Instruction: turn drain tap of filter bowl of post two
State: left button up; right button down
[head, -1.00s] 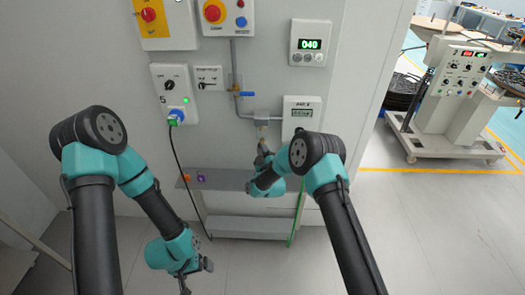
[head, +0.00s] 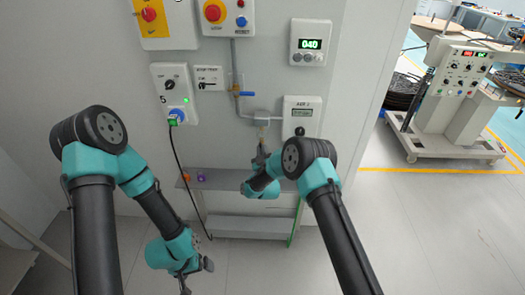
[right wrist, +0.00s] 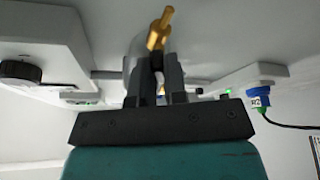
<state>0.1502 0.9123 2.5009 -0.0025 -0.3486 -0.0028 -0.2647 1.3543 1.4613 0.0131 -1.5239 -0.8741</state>
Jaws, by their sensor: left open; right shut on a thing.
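The filter bowl hangs under a small grey pipe fitting (head: 262,116) on the wall; in the head view it is small and partly hidden by my right gripper (head: 262,150). In the right wrist view a brass drain tap (right wrist: 160,28) rises between the two dark fingers of my right gripper (right wrist: 160,62), which is shut on it. A pale rounded body behind the fingers is mostly hidden. My left gripper (head: 186,284) is low at the left, open, empty and well away from the wall.
A blue-handled valve (head: 246,94) is up and left. A grey shelf (head: 225,180) lies below my right gripper. A black cable (head: 185,178) hangs from a socket box (head: 174,94) at left.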

jog(key=shift+a+m+t+h, duration=0.15)
jog(key=shift+m+h, duration=0.7)
jog(key=shift+m, duration=0.8)
jog(key=shift+m+t+h, duration=0.15)
jog(key=shift+m+h, duration=0.7)
jog(key=shift+m, duration=0.8)
jog(key=c, duration=1.2)
grip_release()
jog(key=shift+o, duration=0.2)
jog(key=shift+s+f, duration=0.1)
jog(key=v, duration=1.7)
